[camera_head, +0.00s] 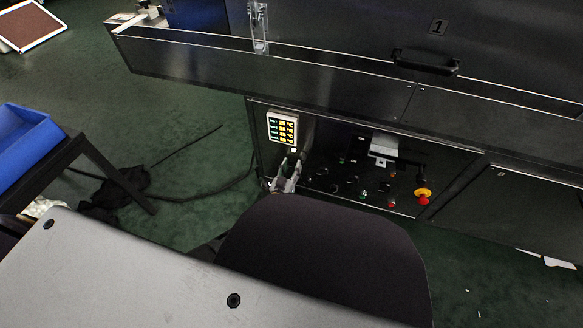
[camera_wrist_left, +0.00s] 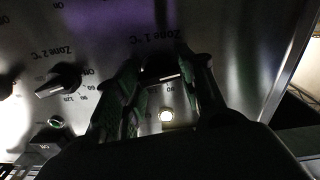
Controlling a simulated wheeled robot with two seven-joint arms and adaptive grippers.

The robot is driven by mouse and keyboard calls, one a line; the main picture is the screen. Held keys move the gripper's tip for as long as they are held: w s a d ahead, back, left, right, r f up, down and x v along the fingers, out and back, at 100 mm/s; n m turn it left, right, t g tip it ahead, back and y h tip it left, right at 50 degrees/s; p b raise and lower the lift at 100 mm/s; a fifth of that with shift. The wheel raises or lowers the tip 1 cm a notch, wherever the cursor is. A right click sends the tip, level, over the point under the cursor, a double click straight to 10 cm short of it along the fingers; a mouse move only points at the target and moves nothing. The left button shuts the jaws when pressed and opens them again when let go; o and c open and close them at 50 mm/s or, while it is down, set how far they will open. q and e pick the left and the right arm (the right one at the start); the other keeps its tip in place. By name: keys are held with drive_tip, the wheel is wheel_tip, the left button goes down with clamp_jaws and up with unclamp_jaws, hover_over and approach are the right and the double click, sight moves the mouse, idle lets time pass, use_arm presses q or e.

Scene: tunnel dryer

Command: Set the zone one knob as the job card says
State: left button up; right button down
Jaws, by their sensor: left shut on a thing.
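The control panel (camera_head: 345,185) is a dark plate with knobs and lamps, low on the dryer. My left gripper (camera_head: 287,178) is at its left end, below the lit display. In the left wrist view the gripper (camera_wrist_left: 160,85) has its two fingers on either side of the zone one knob (camera_wrist_left: 158,68), under the "Zone 1 °C" lettering, and is shut on it. The knob is dark and partly hidden by the fingers; its setting cannot be read. The zone two knob (camera_wrist_left: 58,80) is beside it. My right gripper is not in view. I cannot make out a job card.
The display (camera_head: 282,128) shows several yellow readouts. A pale lamp (camera_wrist_left: 167,116) is lit below the zone one knob. A red and yellow emergency stop (camera_head: 423,197) is at the panel's right. A blue bin (camera_head: 25,140) stands on a dark stand at left.

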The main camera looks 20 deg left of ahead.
use_arm(q)
drive_tip(key=shift+m+p, duration=0.3)
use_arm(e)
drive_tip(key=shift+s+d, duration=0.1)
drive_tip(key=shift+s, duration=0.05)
use_arm(q)
drive_tip(key=shift+m+p, duration=0.4)
drive_tip(key=shift+m, duration=0.1)
drive_tip(key=m+p, duration=0.2)
drive_tip(key=m, duration=0.1)
drive_tip(key=shift+d+r, duration=0.1)
drive_tip(key=shift+m+p, duration=0.35)
drive_tip(key=shift+m, duration=0.65)
drive_tip(key=m+p, duration=0.1)
drive_tip(key=m, duration=0.3)
drive_tip(key=shift+m, duration=0.3)
drive_tip(key=m, duration=0.4)
drive_tip(key=shift+d+m, duration=0.1)
drive_tip(key=shift+m, duration=0.2)
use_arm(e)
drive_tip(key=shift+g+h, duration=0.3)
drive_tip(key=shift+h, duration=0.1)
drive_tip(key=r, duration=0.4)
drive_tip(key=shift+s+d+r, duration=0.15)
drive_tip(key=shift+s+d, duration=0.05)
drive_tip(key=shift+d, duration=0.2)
